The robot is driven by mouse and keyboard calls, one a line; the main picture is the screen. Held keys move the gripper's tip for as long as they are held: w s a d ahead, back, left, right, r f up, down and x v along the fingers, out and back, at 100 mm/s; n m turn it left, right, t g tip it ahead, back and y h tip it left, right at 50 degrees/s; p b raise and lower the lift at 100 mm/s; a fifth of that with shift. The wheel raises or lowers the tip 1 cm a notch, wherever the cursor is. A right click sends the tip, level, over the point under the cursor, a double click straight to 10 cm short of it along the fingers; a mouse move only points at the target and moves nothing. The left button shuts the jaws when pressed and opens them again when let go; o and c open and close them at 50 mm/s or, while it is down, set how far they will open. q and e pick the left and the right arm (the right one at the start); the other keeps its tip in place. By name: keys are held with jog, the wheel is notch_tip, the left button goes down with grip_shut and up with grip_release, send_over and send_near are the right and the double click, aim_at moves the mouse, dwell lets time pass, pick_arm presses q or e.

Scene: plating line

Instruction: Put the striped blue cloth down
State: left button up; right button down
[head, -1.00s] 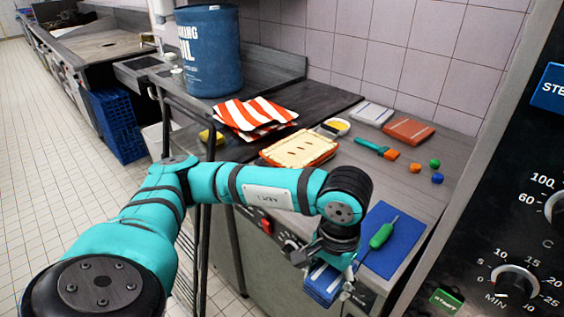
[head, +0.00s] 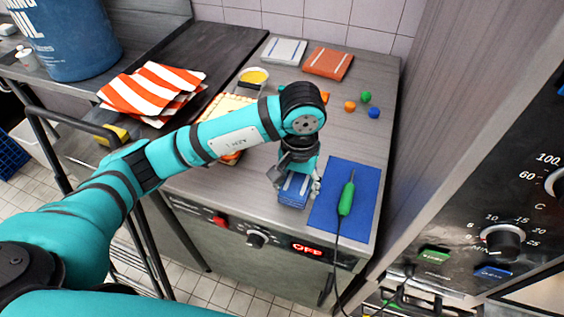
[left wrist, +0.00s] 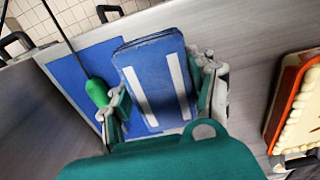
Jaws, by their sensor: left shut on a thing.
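The striped blue cloth (head: 293,191) is folded into a flat block with pale stripes. My left gripper (head: 297,183) is shut on it, over the worktop near its front edge, just left of the blue mat (head: 326,212). In the left wrist view the cloth (left wrist: 152,72) sits between the two fingers of the gripper (left wrist: 163,96), partly in front of the mat (left wrist: 72,72). Whether the cloth touches the worktop cannot be told. My right gripper is not in view.
A green-handled tool (head: 346,198) with a cord lies on the mat. White (head: 284,51) and red-brown (head: 328,63) folded cloths, small balls (head: 365,97) and a yellow-filled bowl (head: 254,77) are further back. A pie (left wrist: 300,100) is partly behind my arm. Bare worktop lies behind the mat.

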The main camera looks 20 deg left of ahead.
pick_arm(q)
jog(key=w+a, duration=0.1)
jog(key=w, duration=0.1)
jog(key=w+a+p, duration=0.1)
jog(key=w+a, duration=0.1)
jog(key=w+a+p, duration=0.1)
jog(key=w+a, duration=0.1)
jog(key=shift+f, duration=0.3)
jog(key=shift+w+a, duration=0.3)
notch_tip(320, 180, down, 4)
jog(key=shift+r+p, duration=0.25)
jog(key=shift+p, duration=0.75)
jog(key=shift+f+b, duration=0.35)
jog(key=o, duration=1.1)
jog(key=shift+r, duration=0.1)
jog(key=shift+c, duration=0.2)
jog(key=shift+o, duration=0.3)
jog(key=shift+r, duration=0.1)
